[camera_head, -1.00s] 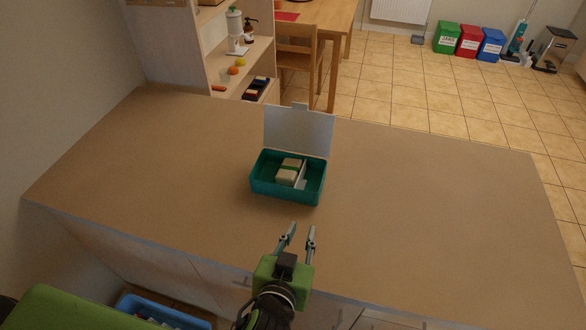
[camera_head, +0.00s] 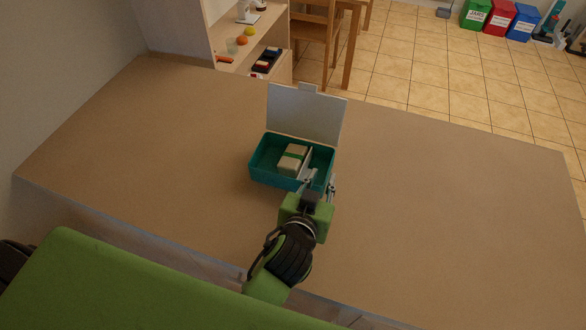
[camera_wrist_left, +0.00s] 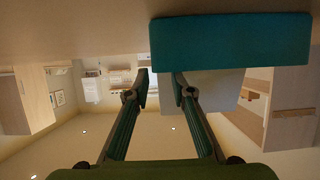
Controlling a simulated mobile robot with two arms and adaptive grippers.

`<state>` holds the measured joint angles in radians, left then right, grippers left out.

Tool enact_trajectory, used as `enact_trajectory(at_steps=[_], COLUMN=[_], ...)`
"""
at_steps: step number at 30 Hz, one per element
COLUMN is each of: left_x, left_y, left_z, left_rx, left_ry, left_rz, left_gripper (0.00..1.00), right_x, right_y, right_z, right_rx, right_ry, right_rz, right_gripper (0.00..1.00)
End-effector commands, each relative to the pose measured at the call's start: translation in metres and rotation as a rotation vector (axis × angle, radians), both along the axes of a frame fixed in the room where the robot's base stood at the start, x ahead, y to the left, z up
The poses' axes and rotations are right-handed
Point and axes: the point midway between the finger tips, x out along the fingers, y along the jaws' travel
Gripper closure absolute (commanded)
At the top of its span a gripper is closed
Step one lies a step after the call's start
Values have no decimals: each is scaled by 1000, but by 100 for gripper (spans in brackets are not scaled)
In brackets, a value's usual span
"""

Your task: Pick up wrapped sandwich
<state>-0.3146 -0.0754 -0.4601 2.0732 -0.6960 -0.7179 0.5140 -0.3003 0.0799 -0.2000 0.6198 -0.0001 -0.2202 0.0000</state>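The wrapped sandwich (camera_head: 292,159), a cream block with a green band, lies inside a teal lunchbox (camera_head: 273,181) with its pale lid (camera_head: 305,115) raised at the back. A thin light divider stands to the right of the sandwich. My left gripper (camera_head: 320,184) is at the box's front right corner, right of and nearer than the sandwich. It is open and empty. In the left wrist view, the open fingers (camera_wrist_left: 159,84) show a clear gap beside the teal box wall (camera_wrist_left: 232,42); the sandwich is hidden there. I cannot tell whether the fingers touch the box. My right gripper is out of view.
The brown counter (camera_head: 430,210) is otherwise clear on both sides of the box. A wooden shelf (camera_head: 245,62) with small items stands behind it, beside a chair (camera_head: 313,40). Coloured bins (camera_head: 500,18) stand on the tiled floor far back right.

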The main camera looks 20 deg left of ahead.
Motion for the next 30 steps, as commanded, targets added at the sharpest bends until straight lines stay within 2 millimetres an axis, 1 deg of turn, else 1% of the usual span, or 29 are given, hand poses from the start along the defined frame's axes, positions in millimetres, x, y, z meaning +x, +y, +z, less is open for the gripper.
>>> enact_trajectory(at_steps=[1, 5, 8, 14, 18, 21, 27, 28, 29, 30], left_x=[5, 11, 17, 40, 54, 58, 58, 58, 58, 58], left_y=[0, 0, -2, -9, -9, -9, -9, -9, -9, -9], left_z=[-3, -5, -9, -23, -27, -28, -27, -27, -27, -27], left_rx=[1, 1, 0, 2, 2, 2, 1, 1, 1, 1], left_ry=[-2, 0, -1, -3, -1, 0, 1, 1, 1, 1], left_rz=[1, 1, 0, 0, -1, -1, 0, 0, 0, 0], left_gripper=[78, 78, 78, 78, 78, 78, 78, 80, 88, 99], right_x=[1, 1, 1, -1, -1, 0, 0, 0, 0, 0], right_y=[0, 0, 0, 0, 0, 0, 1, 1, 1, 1], right_z=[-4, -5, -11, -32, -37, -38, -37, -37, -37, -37], right_rx=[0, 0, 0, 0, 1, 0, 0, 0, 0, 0], right_ry=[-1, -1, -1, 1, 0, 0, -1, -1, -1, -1], right_rz=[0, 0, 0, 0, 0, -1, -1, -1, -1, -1], right_gripper=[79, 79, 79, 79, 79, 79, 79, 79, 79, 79])
